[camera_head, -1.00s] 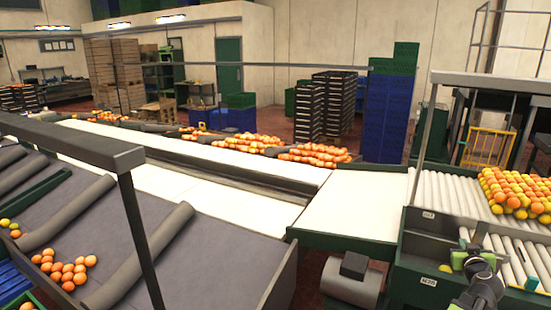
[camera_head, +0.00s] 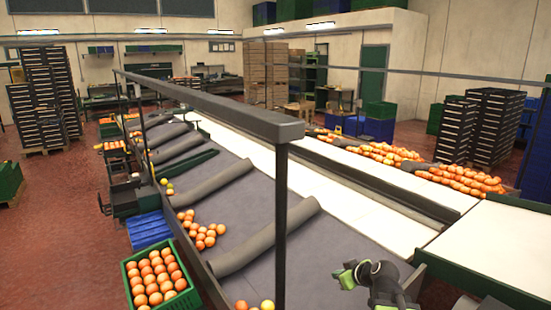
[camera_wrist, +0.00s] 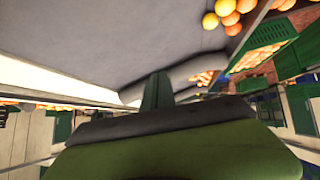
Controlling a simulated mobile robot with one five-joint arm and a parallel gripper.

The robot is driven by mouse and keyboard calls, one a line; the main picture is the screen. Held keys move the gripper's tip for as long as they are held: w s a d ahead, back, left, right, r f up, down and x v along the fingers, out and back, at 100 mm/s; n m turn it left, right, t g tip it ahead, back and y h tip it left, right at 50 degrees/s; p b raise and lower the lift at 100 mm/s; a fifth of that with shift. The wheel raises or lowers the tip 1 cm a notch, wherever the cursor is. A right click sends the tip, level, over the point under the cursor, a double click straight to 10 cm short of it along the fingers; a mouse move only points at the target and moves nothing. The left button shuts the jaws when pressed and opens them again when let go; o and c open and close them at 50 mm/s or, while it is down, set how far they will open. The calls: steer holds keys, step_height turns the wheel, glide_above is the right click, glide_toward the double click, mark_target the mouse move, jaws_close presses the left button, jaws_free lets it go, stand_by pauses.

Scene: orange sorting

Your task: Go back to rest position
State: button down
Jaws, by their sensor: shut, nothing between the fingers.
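My gripper (camera_head: 350,276) is at the lower right of the head view, with green finger parts and a dark wrist. It is shut and holds nothing. It appears in front of the white conveyor belt (camera_head: 315,192) and the grey sorting table (camera_head: 262,240). In the wrist view the green gripper body (camera_wrist: 180,155) fills the bottom, and the grey table surface (camera_wrist: 110,40) lies beyond it.
A green crate of oranges (camera_head: 193,297) stands on the floor at the lower left, near blue crates (camera_head: 150,232). A grey rail (camera_head: 200,100) on a post crosses the view. Loose oranges (camera_head: 200,232) lie on the table. Red floor (camera_head: 60,220) is open at left.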

steer(key=s+a+f+g, duration=0.3)
steer(key=s+a+f, duration=0.15)
steer(key=a, duration=0.55)
steer(key=s+d+f+m+g+h, duration=0.1)
steer(key=s+f+m+g, duration=0.1)
steer(key=s, duration=0.3)
steer(key=s+d+f+m+g+h, duration=0.1)
steer(key=s+f+m+g+h, duration=0.1)
steer(key=s+m+g, duration=0.2)
steer(key=shift+s+d+f+h, duration=0.2)
steer(key=shift+s+d+h, duration=0.15)
steer(key=shift+s, duration=0.65)
